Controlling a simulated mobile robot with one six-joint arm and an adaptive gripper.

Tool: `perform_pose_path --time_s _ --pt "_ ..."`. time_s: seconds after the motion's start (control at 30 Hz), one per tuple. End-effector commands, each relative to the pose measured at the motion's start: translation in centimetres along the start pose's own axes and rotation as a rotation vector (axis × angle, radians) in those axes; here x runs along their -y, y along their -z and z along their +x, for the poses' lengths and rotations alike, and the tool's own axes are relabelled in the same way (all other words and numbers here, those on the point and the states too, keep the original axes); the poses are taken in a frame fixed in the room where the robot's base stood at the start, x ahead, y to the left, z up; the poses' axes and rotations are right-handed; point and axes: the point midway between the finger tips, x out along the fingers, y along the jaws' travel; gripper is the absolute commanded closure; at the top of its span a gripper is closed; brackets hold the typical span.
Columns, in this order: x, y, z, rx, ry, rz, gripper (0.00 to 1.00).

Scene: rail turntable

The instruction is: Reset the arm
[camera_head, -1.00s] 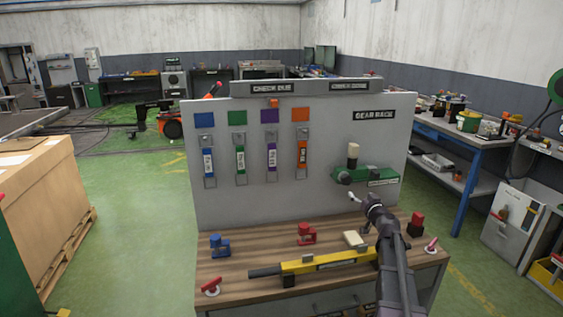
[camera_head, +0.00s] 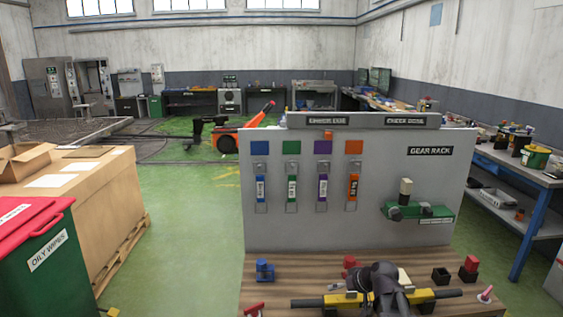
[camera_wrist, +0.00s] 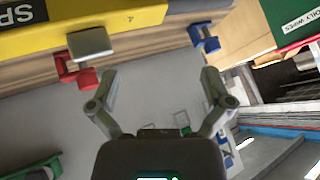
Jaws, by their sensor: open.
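My arm is folded low over the front of the wooden workbench (camera_head: 270,278) in the head view, partly covering a yellow bar (camera_head: 440,294). My gripper (camera_wrist: 160,88) shows in the wrist view with its two fingers spread and nothing between them. Beyond the fingers are the grey board, a red part (camera_wrist: 78,76), a cream block (camera_wrist: 90,42) and a blue part (camera_wrist: 203,38). The yellow bar also shows at the top of the wrist view (camera_wrist: 100,16). In the head view the fingers cannot be made out clearly.
A grey board (camera_head: 300,230) with coloured tags and a green gear rack (camera_head: 420,212) stands behind the bench. A green bin with a red lid (camera_head: 35,225) and a large box (camera_head: 95,205) stand left. Green floor (camera_head: 190,220) is open between box and bench.

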Motion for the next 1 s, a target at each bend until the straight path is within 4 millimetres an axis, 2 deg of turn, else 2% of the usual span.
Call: perform_pose_path --time_s 0.03,0.2,0.3,0.43,0.63,1.0 --pt "1.4 -1.6 -0.4 0.071 -0.015 0.013 0.0" --pt "3.8 -6.5 -1.5 0.302 -0.118 0.081 0.0" --pt "4.7 -9.0 -2.7 0.417 -0.203 0.125 0.0" --pt "5.4 -11.4 -4.3 0.525 -0.312 0.178 0.0" --pt "5.8 -13.1 -5.6 0.597 -0.411 0.222 0.0" --pt "5.8 -13.2 -5.7 0.605 -0.424 0.228 0.0"
